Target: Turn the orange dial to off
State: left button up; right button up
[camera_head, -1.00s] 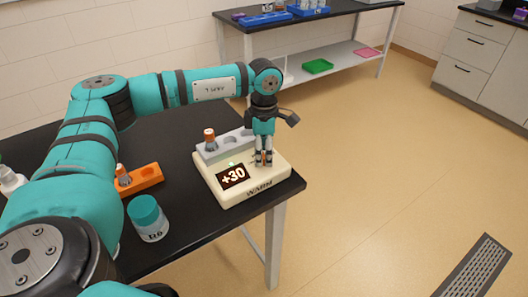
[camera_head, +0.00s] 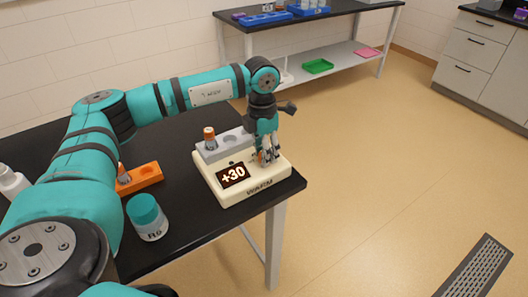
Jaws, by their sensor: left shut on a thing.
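A cream warming unit (camera_head: 240,189) stands on the black table near its right corner. My left gripper (camera_head: 267,158) points down at the unit's right part and is shut on a small orange thing, which appears to be the orange dial (camera_head: 263,158). The fingers hide most of the dial, so its pointer and markings cannot be read. My right gripper is not in view.
A grey block (camera_head: 222,147) on the unit holds an orange-capped vial (camera_head: 210,138). An orange rack (camera_head: 145,177) and a teal-lidded jar (camera_head: 147,217) stand on the table (camera_head: 185,240) to the left. A white bottle (camera_head: 11,182) is at the far left.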

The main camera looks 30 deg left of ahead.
pick_arm(q)
jog(key=n, duration=0.5)
jog(key=shift+n, duration=0.3)
jog(key=n, duration=0.4)
jog(key=shift+r+n+t, duration=0.1)
jog(key=shift+n+t, duration=0.2)
jog(key=shift+n, duration=0.4)
jog(key=o, duration=1.1)
jog(key=shift+d, duration=0.1)
jog(key=shift+o, duration=0.2)
jog(key=shift+r, duration=0.15)
notch_tip(320, 180, up, 12)
jog(key=shift+s+a+f, duration=0.2)
jog(key=shift+a, duration=0.1)
jog(key=shift+f, duration=0.1)
